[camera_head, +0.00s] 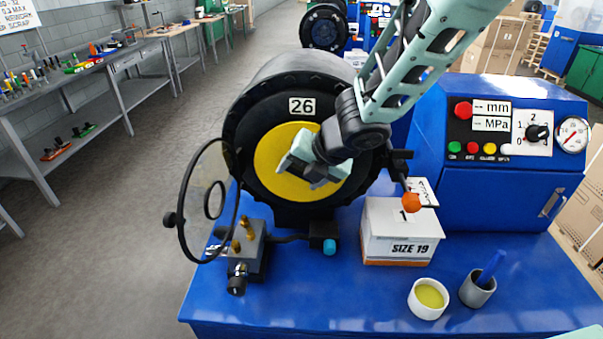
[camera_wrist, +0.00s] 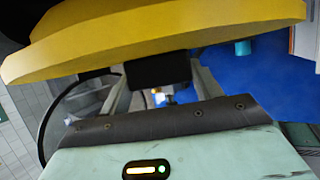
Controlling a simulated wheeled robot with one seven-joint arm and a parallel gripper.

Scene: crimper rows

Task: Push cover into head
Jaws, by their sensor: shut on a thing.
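The yellow round cover (camera_head: 270,163) stands upright at the front of the black crimper head (camera_head: 238,128) marked 26. The cover's yellow face and thick rim fill the top of the wrist view (camera_wrist: 160,42). My gripper (camera_head: 318,178) is in front of the cover and hides part of its middle and right side. Its fingers (camera_wrist: 160,88) are shut on a black block-like part at the cover, which looks like its handle. How deep the cover sits in the head is hard to tell.
A round clear guard (camera_head: 207,200) stands open at left. A SIZE 19 box (camera_head: 400,232), an orange ball-ended lever (camera_head: 411,202), a yellow-filled bowl (camera_head: 428,298) and a grey cup (camera_head: 477,289) are at right. The blue table's front (camera_head: 310,312) is clear.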

